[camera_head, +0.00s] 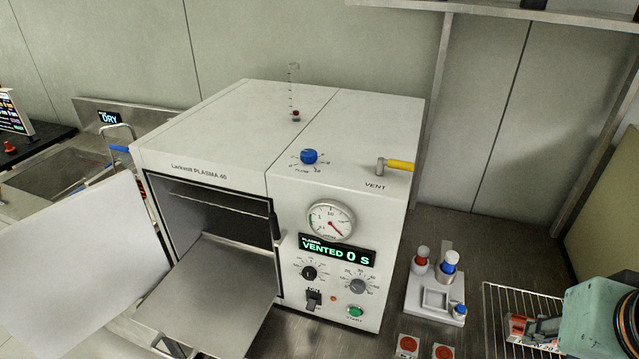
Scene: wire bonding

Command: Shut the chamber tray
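The chamber tray (215,295) is a flat grey metal plate. It is pulled out of the plasma machine's dark chamber opening (205,215), sloping toward the lower left in the picture, and its near edge runs to the bottom of the frame. The white chamber door (75,265) is swung open to the left of the opening. The plasma machine (230,125) is a white box whose display (337,252) reads "VENTED 0 s". Something small and dark shows under the tray's near left edge, too cut off to identify.
A yellow vent lever (400,165) and a blue knob (309,156) are on the machine's top. A sink (65,165) lies to the left.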

